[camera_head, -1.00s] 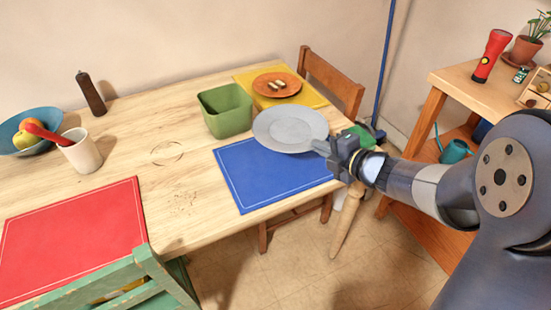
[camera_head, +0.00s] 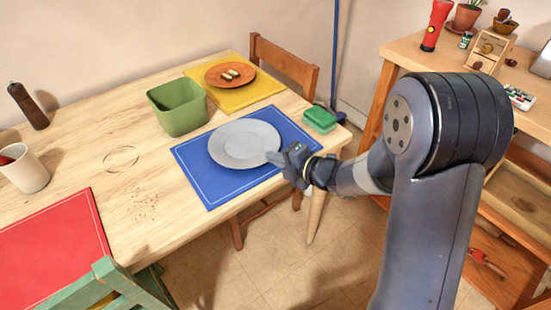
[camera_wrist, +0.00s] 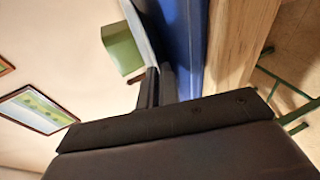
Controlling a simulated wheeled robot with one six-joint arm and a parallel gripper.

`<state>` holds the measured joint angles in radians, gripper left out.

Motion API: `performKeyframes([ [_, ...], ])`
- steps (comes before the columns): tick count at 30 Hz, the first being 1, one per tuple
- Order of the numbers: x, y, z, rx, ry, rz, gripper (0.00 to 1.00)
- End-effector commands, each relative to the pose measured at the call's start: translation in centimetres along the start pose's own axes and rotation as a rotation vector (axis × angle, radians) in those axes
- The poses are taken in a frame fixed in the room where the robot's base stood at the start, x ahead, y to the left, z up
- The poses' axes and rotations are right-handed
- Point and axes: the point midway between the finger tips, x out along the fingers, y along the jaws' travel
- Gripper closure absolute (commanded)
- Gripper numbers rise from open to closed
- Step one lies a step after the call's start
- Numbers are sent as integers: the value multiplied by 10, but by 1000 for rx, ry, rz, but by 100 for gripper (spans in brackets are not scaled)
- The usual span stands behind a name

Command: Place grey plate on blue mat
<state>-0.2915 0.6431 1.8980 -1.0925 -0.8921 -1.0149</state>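The grey plate (camera_head: 245,143) is level over the middle of the blue mat (camera_head: 206,188), with blue showing around it. I cannot tell whether it touches the mat or sits just above it. My gripper (camera_head: 278,158) is at the plate's right rim, its fingers closed on the rim. In the wrist view, the fingers of my gripper (camera_wrist: 158,88) are close together, with the plate (camera_wrist: 144,25) edge-on beyond them and the mat (camera_wrist: 186,45) beside it. The pinched bit of rim is hidden by the fingers.
A green bin (camera_head: 178,108) stands behind the mat. A green sponge-like block (camera_head: 319,119) lies right of the mat near the table edge. A yellow mat (camera_head: 262,91) with an orange plate (camera_head: 230,74) is at the back. A red mat (camera_head: 50,245) lies front left.

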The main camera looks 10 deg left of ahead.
Motion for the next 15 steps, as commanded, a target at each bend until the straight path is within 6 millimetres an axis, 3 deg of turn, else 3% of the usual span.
performKeyframes([
  [5, 0, 0, 0, -1, 0, 3, 100],
  [9, 0, 0, 0, 0, 0, 0, 88],
  [15, 0, 0, 0, 0, 0, 0, 88],
])
